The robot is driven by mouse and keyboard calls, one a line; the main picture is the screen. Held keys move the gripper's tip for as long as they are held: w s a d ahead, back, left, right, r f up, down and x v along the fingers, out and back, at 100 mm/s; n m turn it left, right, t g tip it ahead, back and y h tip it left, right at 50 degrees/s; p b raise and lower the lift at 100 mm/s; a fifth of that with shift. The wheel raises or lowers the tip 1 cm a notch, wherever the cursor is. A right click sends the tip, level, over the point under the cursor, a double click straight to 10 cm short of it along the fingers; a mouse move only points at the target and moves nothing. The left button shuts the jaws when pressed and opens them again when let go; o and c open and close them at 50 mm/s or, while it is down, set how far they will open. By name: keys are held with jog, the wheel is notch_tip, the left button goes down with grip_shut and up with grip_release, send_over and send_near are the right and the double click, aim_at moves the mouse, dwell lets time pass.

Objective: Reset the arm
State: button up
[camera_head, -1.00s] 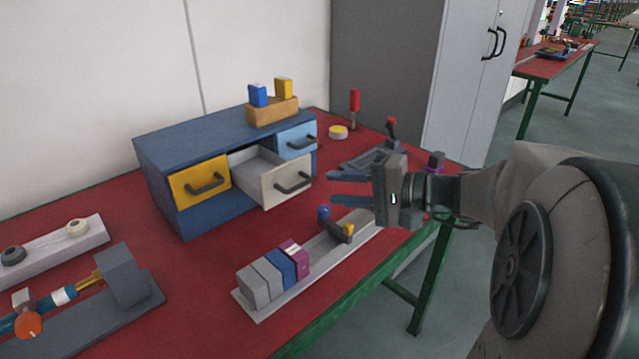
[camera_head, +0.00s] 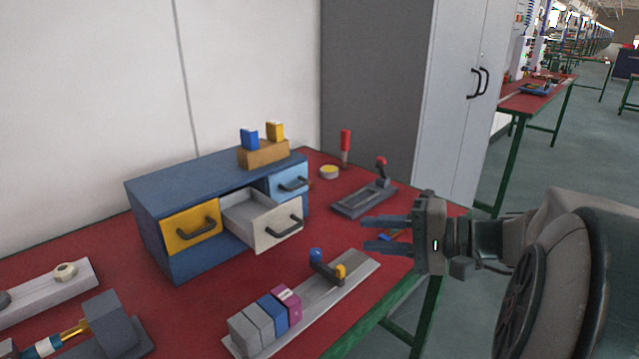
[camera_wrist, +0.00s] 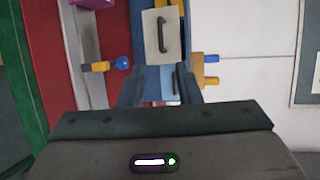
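My gripper (camera_head: 385,234) is at the right of the head view, held above the right part of the red table. Its two fingers point left and stand apart with nothing between them. It also shows in the wrist view (camera_wrist: 160,84), with its fingers spread. The grey arm behind it fills the lower right of the head view. The blue drawer cabinet (camera_head: 165,195) is left of the gripper, well apart from it. Its white drawer (camera_head: 272,230) is pulled out and looks empty. The yellow drawer (camera_head: 190,229) and the light blue drawer (camera_head: 289,180) are shut.
A rail (camera_head: 330,290) with several blocks and a blue-and-yellow lever lies at the table's front. A grey fixture with a red knob (camera_head: 365,200) stands behind the gripper. A wooden holder (camera_head: 263,154) with blue and yellow blocks sits on the cabinet. A grey locker (camera_head: 460,100) stands behind.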

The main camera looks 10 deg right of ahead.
jog(key=s+a+n+g+h+p, duration=0.35)
jog(key=s+a+g+p, duration=0.3)
jog(key=p, duration=0.25)
jog(key=s+d+r+n+h+p, duration=0.2)
jog(key=s+r+n+h+p, duration=0.1)
jog(key=h+p, duration=0.6)
notch_tip(320, 180, up, 3)
jog(key=shift+f+n+t+p, duration=0.1)
jog(key=shift+n+t+p, duration=0.35)
jog(key=shift+p, duration=0.25)
